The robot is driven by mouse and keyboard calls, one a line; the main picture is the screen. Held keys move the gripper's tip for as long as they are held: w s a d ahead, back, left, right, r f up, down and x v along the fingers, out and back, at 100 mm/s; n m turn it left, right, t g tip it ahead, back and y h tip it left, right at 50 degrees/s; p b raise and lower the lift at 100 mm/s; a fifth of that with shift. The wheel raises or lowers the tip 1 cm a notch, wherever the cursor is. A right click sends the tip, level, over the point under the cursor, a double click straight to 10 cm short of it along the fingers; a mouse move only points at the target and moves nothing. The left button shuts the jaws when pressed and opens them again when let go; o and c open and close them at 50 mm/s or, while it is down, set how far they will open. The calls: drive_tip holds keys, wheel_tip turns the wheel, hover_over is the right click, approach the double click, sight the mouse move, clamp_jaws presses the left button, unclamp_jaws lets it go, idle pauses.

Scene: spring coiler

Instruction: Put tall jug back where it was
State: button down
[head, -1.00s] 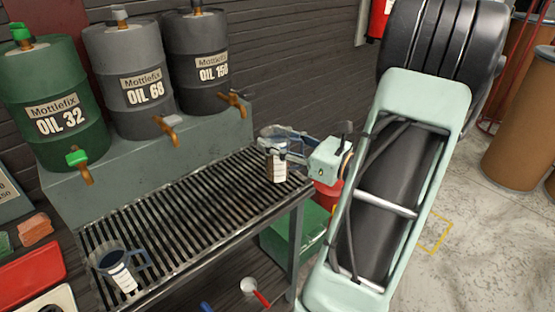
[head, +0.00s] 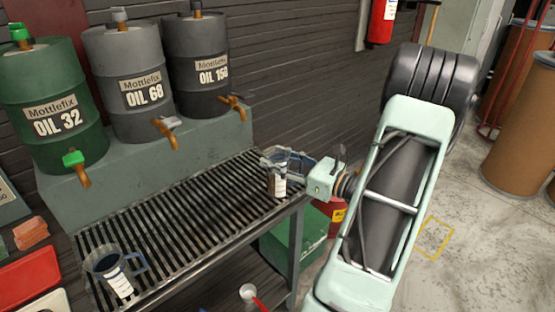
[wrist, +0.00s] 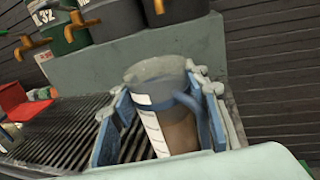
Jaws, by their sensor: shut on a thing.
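A second jug (head: 112,268) with a blue-grey handle and white label stands at the rack's front left.
Oil drums stand on a ledge behind the rack: green OIL 32 (head: 52,110), grey OIL 68 (head: 127,80) and dark OIL 150 (head: 196,65). Their taps overhang the rack's back edge. The rack's middle is clear. A red tray (head: 28,273) lies at far left.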

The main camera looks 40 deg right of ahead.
drive_tip(key=shift+f, duration=0.15)
drive_tip(key=c, duration=1.1)
unclamp_jaws()
drive_tip(key=shift+s+r, duration=0.1)
drive_tip(key=shift+r, duration=0.1)
drive_tip(key=v, duration=1.2)
